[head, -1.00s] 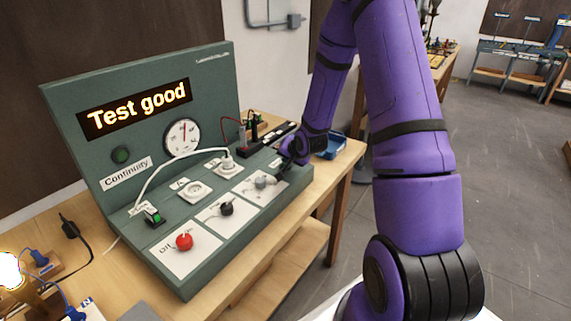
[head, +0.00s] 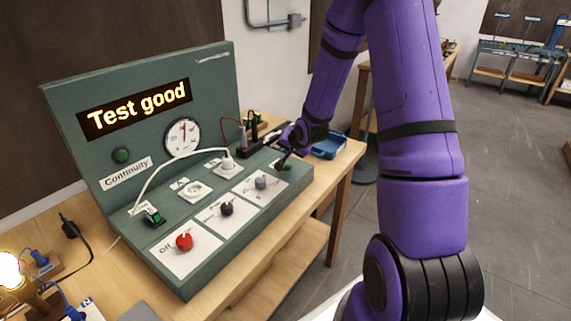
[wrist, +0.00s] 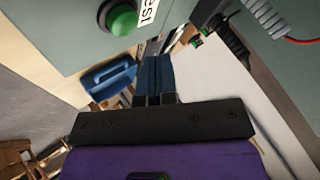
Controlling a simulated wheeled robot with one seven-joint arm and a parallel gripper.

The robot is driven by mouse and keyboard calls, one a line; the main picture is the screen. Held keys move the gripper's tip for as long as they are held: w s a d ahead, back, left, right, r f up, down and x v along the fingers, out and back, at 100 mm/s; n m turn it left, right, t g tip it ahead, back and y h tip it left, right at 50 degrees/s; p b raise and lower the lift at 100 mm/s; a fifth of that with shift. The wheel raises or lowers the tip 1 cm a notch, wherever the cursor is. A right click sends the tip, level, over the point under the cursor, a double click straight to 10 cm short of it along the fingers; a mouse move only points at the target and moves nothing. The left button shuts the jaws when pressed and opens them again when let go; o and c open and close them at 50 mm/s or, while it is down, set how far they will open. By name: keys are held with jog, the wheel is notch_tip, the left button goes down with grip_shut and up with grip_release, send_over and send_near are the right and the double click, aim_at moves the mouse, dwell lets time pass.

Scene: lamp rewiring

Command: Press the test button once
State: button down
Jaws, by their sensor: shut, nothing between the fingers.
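The test button (wrist: 123,18) is a green round button in a black ring, beside a label partly cut off, at the top of the wrist view. In the head view a bit of green (head: 287,166) shows at the right end of the tester's sloped panel (head: 205,262), beside my gripper tip. My gripper (wrist: 155,58) is shut and empty, its fingers apart from the button in the wrist view. In the head view the gripper (head: 279,167) is small and dark at that panel end; contact cannot be told there. The display (head: 136,107) reads "Test good".
The panel carries a red knob (head: 184,241), a black knob (head: 226,208), a grey knob (head: 261,183) and sockets, one with a white plug (head: 227,163). A green lamp (head: 121,155) sits above "Continuity". A blue tray (head: 329,146) stands behind. A lit bulb (head: 9,270) is at left.

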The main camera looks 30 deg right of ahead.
aim_at(287, 163)
jog(key=shift+r, duration=1.7)
jog(key=s+a+r+n+g, duration=0.1)
jog(key=s+a+r+n, duration=0.1)
jog(key=s+a+r, duration=0.3)
jog(key=s+a+r+n+h, duration=0.1)
jog(key=s+r, duration=0.3)
jog(key=r, duration=0.3)
jog(key=s+a+r+n+g, duration=0.1)
jog(key=s+a+r+n, duration=0.2)
jog(key=r, duration=0.4)
jog(key=s+a+r+n+g, duration=0.1)
jog(key=s+a+r+n, duration=0.1)
jog(key=s, duration=0.9)
jog(key=s+a+r+n+g+y, duration=0.1)
jog(key=s+a+r, duration=0.3)
jog(key=s, duration=0.7)
jog(key=shift+a+r+n+y, duration=0.3)
jog(key=shift+a+n, duration=0.1)
jog(key=shift+a, duration=0.05)
